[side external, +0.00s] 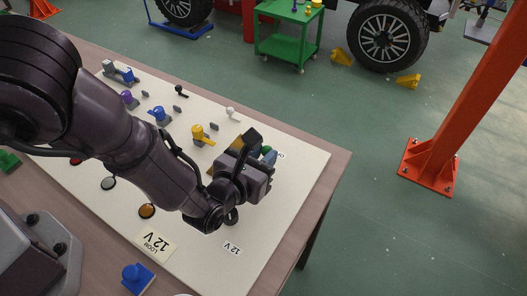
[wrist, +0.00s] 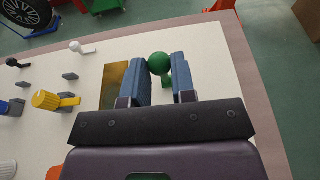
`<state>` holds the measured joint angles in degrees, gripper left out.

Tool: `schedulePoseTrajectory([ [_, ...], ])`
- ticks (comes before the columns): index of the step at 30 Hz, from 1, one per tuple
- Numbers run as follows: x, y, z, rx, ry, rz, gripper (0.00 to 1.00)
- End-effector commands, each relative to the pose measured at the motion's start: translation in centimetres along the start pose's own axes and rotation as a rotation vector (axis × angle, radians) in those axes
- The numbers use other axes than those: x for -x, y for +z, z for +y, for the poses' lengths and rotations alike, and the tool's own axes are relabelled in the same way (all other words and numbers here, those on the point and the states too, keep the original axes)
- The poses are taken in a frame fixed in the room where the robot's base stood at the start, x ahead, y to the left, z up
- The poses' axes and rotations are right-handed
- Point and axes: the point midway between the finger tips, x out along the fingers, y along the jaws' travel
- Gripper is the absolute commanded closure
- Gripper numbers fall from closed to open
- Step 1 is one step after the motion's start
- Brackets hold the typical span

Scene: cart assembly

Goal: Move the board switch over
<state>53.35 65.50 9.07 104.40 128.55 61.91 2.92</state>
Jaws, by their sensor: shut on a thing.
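The cream board (side external: 305,165) lies on the table and carries several levers and switches. A green ball-topped switch (wrist: 159,63) stands near the board's far edge in the wrist view. My gripper (wrist: 161,74) has its two blue-padded fingers on either side of the green ball and is shut on it. In the side view my gripper (side external: 261,158) is low over the right end of the board and mostly hides the switch. The switch's base is only partly visible, so I cannot tell which way it is thrown.
A yellow lever (side external: 199,133), a blue lever (side external: 158,114) and a white toggle (side external: 232,112) stand to the left. A brass plate (wrist: 115,84) lies beside my fingers. A loose blue block (side external: 137,277) is at the near edge. The board's right corner is clear.

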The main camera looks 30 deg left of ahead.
Motion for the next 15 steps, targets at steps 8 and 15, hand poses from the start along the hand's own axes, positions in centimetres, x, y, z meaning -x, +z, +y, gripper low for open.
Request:
schedulePoseTrajectory([
  [8,1.15,-0.76,-0.01,-0.003,-0.001,0.008,0.89],
  [15,1.17,-0.79,-0.02,-0.003,-0.001,0.008,0.89],
])
